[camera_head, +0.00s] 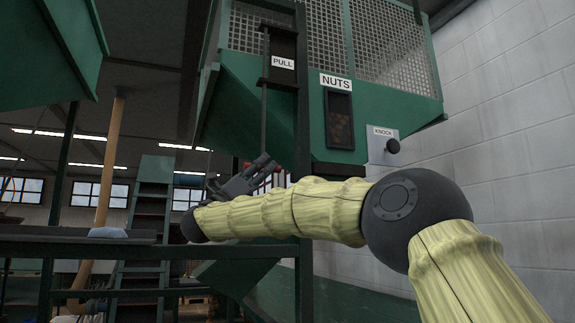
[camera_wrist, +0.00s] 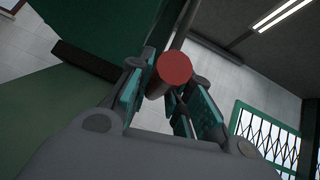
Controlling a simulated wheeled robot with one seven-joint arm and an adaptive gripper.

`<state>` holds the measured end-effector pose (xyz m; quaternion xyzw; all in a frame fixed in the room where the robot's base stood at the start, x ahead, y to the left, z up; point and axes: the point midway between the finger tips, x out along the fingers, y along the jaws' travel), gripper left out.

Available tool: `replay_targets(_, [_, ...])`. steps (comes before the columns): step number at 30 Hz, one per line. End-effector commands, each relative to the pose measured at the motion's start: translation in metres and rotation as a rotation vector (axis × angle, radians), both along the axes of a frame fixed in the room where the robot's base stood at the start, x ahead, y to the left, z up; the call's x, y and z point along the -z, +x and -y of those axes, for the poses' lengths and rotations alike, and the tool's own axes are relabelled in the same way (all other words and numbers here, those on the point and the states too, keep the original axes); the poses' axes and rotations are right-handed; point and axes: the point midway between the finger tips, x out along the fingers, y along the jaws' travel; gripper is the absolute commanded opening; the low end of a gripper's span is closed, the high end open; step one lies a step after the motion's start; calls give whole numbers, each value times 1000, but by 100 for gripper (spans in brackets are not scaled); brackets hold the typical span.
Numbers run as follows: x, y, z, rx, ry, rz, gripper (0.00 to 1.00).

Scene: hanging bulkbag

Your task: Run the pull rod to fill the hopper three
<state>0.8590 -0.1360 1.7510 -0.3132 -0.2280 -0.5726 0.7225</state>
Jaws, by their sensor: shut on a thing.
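The pull rod (camera_head: 264,100) hangs down from a dark slotted plate (camera_head: 283,58) labelled PULL on the green hopper (camera_head: 235,115). In the wrist view its lower end is a red grip (camera_wrist: 175,68), with the grey rod (camera_wrist: 183,25) running upward. My gripper (camera_head: 262,165) is at the rod's lower end, below the hopper. In the wrist view my gripper (camera_wrist: 172,90) has its teal-padded fingers on both sides of the red grip, closed on it. In the head view my fingers hide most of the grip.
A block wall (camera_head: 510,120) closes the right side.

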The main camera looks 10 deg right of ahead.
Motion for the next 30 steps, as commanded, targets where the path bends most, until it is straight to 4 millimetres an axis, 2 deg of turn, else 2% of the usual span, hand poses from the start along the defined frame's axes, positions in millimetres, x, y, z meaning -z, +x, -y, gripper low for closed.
replay_targets(1, [11,1,-4,-3,-5,-3,0])
replay_targets(9, [31,-1,11,13,-8,-5,0])
replay_targets(25, [34,-2,16,20,-8,-4,0])
replay_targets(26, [34,-2,16,20,-8,-4,26])
replay_targets(28, [34,-2,15,19,-7,-3,39])
replay_targets(30, [34,-2,15,17,-7,-3,42])
